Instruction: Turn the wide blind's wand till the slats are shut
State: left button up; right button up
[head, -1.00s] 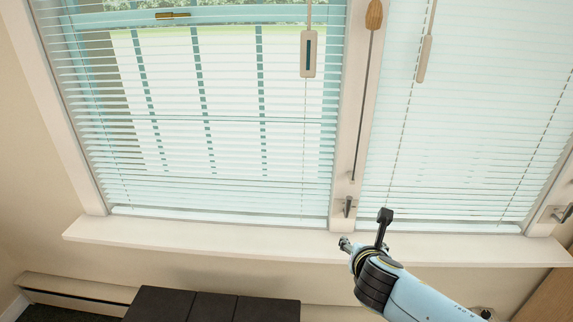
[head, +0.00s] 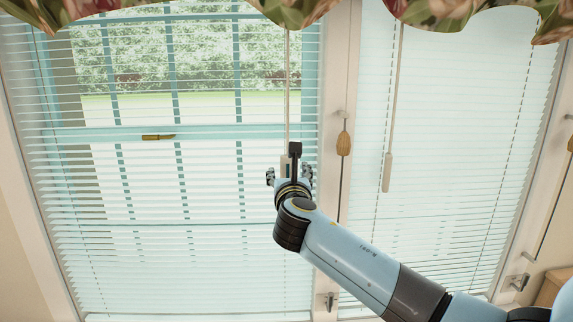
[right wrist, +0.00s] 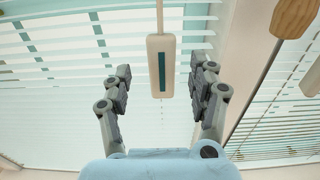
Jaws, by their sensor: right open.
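The wide blind (head: 200,215) hangs over the left window in the head view. Its slats are tilted open, with garden and window bars showing between them. Its wand (head: 287,90) hangs straight down near the blind's right side and ends in a pale block handle with a dark stripe. The handle fills the upper middle of the right wrist view (right wrist: 161,62). My right gripper (head: 289,175) is at the handle's height, partly hiding it in the head view. Its fingers (right wrist: 161,75) are open, one on each side of the handle, with visible gaps. My left gripper is out of view.
A narrower blind (head: 440,150) hangs to the right, with its own thin wand (head: 387,172). Between the blinds, a wooden tassel (head: 343,140) hangs before the window post, close to my right arm. A floral valance (head: 440,12) crosses the top.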

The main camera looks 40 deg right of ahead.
aim_at(288, 167)
jog(key=shift+x, duration=2.25)
jog(key=c, duration=1.2)
jog(key=shift+o, duration=0.2)
jog(key=shift+d, duration=0.1)
